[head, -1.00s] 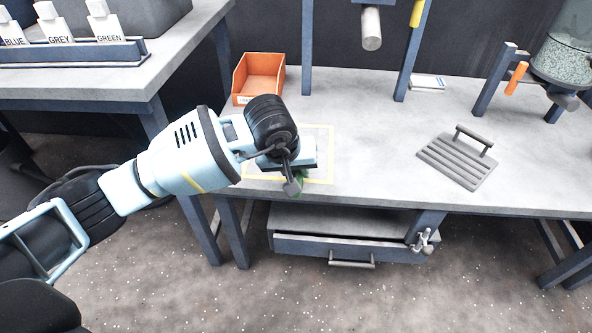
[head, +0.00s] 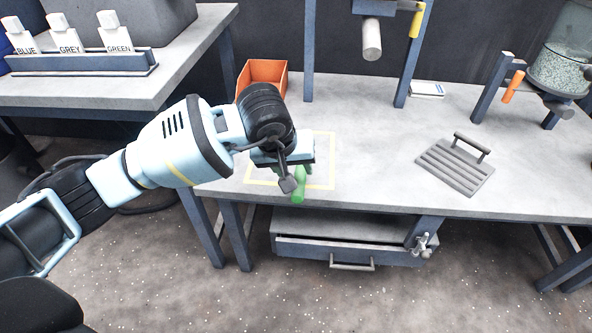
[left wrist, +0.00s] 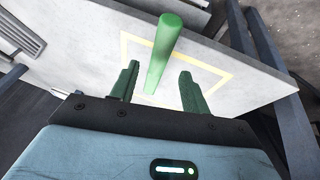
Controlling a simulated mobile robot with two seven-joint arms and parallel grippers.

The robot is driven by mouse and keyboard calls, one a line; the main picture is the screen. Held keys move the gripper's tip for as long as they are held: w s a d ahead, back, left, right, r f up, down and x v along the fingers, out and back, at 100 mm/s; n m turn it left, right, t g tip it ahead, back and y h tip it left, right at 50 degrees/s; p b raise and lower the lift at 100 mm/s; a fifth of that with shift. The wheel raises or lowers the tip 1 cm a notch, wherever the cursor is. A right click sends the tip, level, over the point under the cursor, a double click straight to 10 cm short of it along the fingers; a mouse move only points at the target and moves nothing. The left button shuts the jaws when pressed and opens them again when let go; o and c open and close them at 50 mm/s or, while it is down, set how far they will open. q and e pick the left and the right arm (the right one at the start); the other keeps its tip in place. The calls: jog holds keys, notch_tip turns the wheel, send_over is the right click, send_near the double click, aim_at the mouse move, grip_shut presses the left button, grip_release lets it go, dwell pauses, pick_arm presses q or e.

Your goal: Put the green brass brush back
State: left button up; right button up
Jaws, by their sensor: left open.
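The green handle of the brush (left wrist: 164,48) shows in the left wrist view, over the yellow-outlined square on the workbench. My left gripper (left wrist: 158,72) is open, with one finger on each side of the handle's lower part and visible gaps between. I see no contact. In the head view my left gripper (head: 288,160) is above the front part of the yellow square, near the bench's front edge. A green piece (head: 300,188) shows below it, most likely the handle. The brush's head and bristles are hidden. My right gripper is not in view.
An orange bin (head: 263,78) stands behind the gripper. A rack (head: 85,64) with slots labelled BLUE, GREY and GREEN stands on the left table. A grey slatted plate with a handle (head: 455,166) lies to the right. The bench between gripper and plate is clear.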

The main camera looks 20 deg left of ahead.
pick_arm(q)
jog(key=p+v, duration=0.1)
jog(key=v, duration=0.5)
jog(key=shift+r, duration=0.3)
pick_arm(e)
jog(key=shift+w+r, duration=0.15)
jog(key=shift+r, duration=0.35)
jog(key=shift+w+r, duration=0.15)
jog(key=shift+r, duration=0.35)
pick_arm(q)
jog(key=shift+s, duration=0.15)
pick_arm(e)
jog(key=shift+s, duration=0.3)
